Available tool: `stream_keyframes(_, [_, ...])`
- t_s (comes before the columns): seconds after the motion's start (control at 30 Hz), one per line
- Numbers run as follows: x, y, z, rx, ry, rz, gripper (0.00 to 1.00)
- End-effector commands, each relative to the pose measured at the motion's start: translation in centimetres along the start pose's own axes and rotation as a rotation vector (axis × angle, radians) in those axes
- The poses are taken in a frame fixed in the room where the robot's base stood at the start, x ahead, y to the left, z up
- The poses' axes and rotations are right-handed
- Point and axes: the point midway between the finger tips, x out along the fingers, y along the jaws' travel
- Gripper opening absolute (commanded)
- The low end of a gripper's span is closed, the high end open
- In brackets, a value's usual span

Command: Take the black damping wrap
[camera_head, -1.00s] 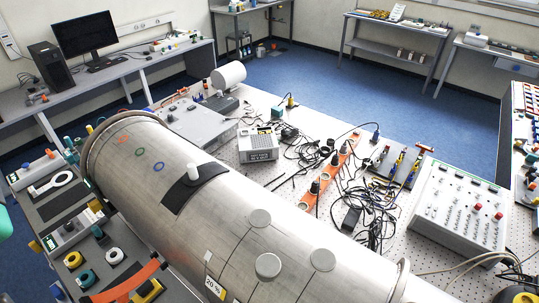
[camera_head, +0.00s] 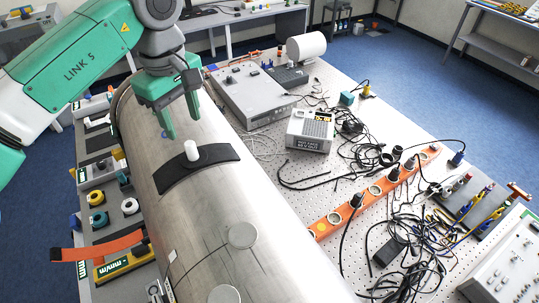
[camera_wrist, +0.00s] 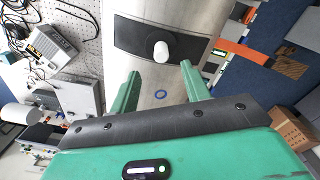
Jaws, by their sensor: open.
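The black damping wrap (camera_head: 172,176) is a curved dark strip lying over the top of the large metal pipe (camera_head: 270,235). A white knob (camera_head: 191,150) stands up from its middle. My gripper (camera_head: 182,118) is open and empty above the pipe, a little behind the wrap in the head view and apart from it. In the wrist view the wrap (camera_wrist: 135,38) and its white knob (camera_wrist: 161,51) lie beyond the two open green fingers (camera_wrist: 158,82). A small blue ring mark on the pipe shows between the fingers.
An orange strap (camera_head: 100,247) sticks out left of the pipe, near a side tray with tape rolls (camera_head: 99,220). Right of the pipe stand a grey box (camera_head: 250,95), a small meter (camera_head: 310,130), an orange socket rail (camera_head: 375,190) and tangled black cables (camera_head: 405,245).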

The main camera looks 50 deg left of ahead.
Motion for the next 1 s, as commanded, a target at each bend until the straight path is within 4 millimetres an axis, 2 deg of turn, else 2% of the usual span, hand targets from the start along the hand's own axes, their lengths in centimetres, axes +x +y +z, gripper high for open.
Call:
stream_keyframes(0.17, [0.3, -0.3, -0.3, -0.014, -0.002, -0.008, 0.47])
stream_keyframes(0.33, [2.3, -0.2, -0.2, -0.009, -0.002, -0.007, 0.47])
stream_keyframes(0.47, [2.9, -0.2, -0.1, -0.009, -0.001, -0.006, 0.47])
stream_keyframes(0.73, [7.2, -0.2, 0.1, -0.008, -0.001, -0.004, 0.47])
stream_keyframes(1.0, [7.8, -0.1, 0.2, -0.008, -0.002, -0.003, 0.47])
